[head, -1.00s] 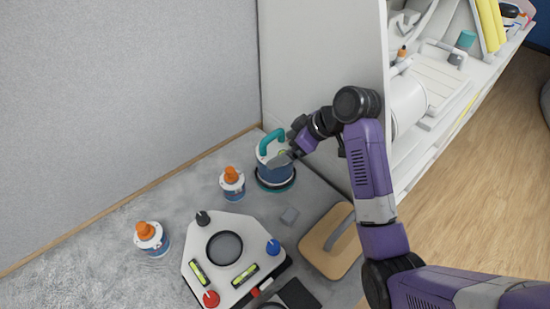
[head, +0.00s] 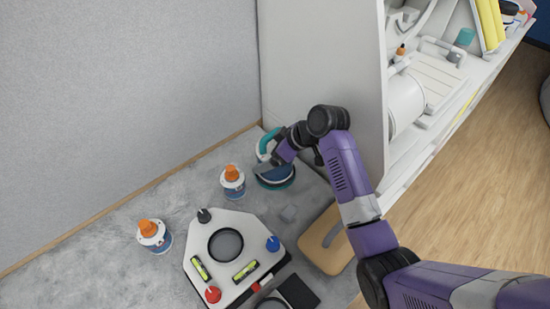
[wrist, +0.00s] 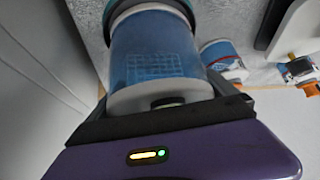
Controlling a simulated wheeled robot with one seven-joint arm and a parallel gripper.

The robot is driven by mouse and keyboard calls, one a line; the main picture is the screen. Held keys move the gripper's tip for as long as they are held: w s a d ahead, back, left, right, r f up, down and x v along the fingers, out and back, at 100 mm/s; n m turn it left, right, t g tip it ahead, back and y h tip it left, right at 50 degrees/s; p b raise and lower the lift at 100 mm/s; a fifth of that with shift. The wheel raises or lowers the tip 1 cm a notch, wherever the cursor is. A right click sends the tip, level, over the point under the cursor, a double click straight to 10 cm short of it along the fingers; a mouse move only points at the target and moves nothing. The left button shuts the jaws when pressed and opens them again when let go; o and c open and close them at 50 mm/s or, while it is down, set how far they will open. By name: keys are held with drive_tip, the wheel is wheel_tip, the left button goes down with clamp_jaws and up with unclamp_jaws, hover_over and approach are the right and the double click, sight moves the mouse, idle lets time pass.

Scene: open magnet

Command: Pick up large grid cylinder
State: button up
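The large grid cylinder (head: 275,181) is a wide blue cylinder with a white band and a teal handle, standing at the back of the grey surface by the white cabinet side. In the wrist view its blue body (wrist: 155,52) shows a grid pattern, with a white end and a dark round part close to my gripper (wrist: 163,98). The dark fingers are spread, one to either side of that white end. In the head view my gripper (head: 278,162) is at the cylinder and partly covers it. I cannot tell whether the fingers touch it.
Two small orange-topped bottles (head: 232,183) and (head: 151,236) stand to the left. The cabinet wall (head: 320,60) rises close behind my arm.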

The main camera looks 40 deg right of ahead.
drive_tip(key=c, duration=1.4)
drive_tip(key=shift+r, duration=0.2)
drive_tip(key=shift+c, duration=0.5)
